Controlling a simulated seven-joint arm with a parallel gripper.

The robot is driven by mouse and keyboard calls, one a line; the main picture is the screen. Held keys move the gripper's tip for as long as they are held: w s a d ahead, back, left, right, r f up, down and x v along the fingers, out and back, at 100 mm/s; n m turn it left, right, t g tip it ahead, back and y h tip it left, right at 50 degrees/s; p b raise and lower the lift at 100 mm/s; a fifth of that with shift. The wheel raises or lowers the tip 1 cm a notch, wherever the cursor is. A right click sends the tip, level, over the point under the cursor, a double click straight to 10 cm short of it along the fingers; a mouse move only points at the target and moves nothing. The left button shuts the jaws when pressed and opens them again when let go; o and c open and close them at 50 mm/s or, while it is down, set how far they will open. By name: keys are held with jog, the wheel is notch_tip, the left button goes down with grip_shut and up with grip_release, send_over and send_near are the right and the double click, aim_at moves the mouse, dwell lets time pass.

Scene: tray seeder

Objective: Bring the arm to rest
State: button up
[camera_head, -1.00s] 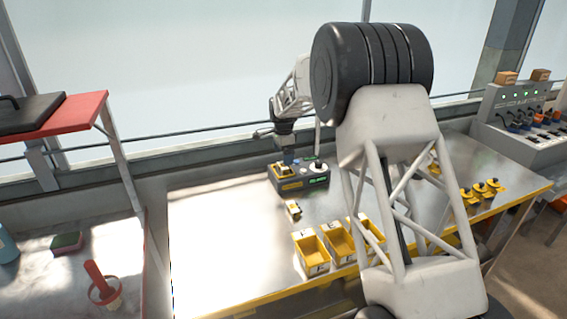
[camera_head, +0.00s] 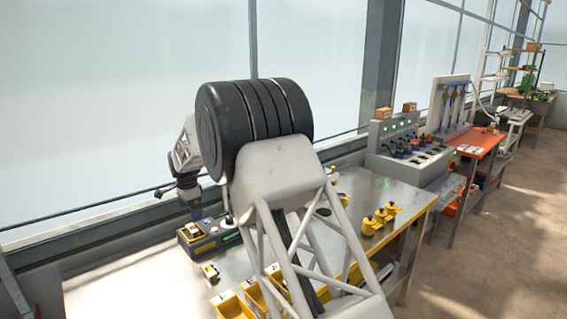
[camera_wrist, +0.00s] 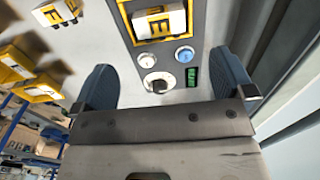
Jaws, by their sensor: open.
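My gripper (camera_wrist: 168,92) is open in the wrist view, with one dark blue finger at each side and nothing held between them. It hangs over a grey device that has a yellow-framed slot holding a white and yellow piece (camera_wrist: 160,22), two round buttons, a knob and a green display. In the head view my arm stands large in the middle, and the wrist points down at the device (camera_head: 212,240) near the back edge of the metal table (camera_head: 130,285).
A small white and yellow piece (camera_head: 210,272) lies on the table by the device. Yellow bins (camera_head: 232,306) stand at the front, partly hidden by my arm. Several yellow pieces (camera_head: 380,218) stand at the right. A grey panel with green lights (camera_head: 405,150) is beyond them.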

jog(key=s+d+r+n, duration=0.1)
jog(key=s+d+r, duration=0.2)
jog(key=d+r, duration=0.5)
jog(key=s+d+r+n, duration=0.1)
jog(key=s+d+r, duration=0.25)
jog(key=d, duration=0.85)
jog(key=s+d+r+n, duration=0.1)
jog(key=s+d+r, duration=0.25)
jog(key=d, duration=0.25)
jog(key=s+d+r+t, duration=0.1)
jog(key=s+d+r, duration=0.1)
jog(key=s+d, duration=0.35)
jog(key=s+d+r+n, duration=0.1)
jog(key=s+d+r, duration=0.25)
jog(key=d, duration=0.35)
jog(key=s+d+n+t, duration=0.1)
jog(key=s+d+n, duration=0.2)
jog(key=s+d, duration=1.3)
jog(key=s+d+f+n, duration=0.1)
jog(key=s+d+f, duration=0.1)
jog(key=s, duration=0.8)
jog(key=s+d+f, duration=0.3)
jog(key=s+f, duration=0.1)
jog(key=s, duration=0.5)
jog(key=shift+s+n, duration=0.35)
jog(key=shift+n, duration=0.05)
jog(key=shift+d+f, duration=0.1)
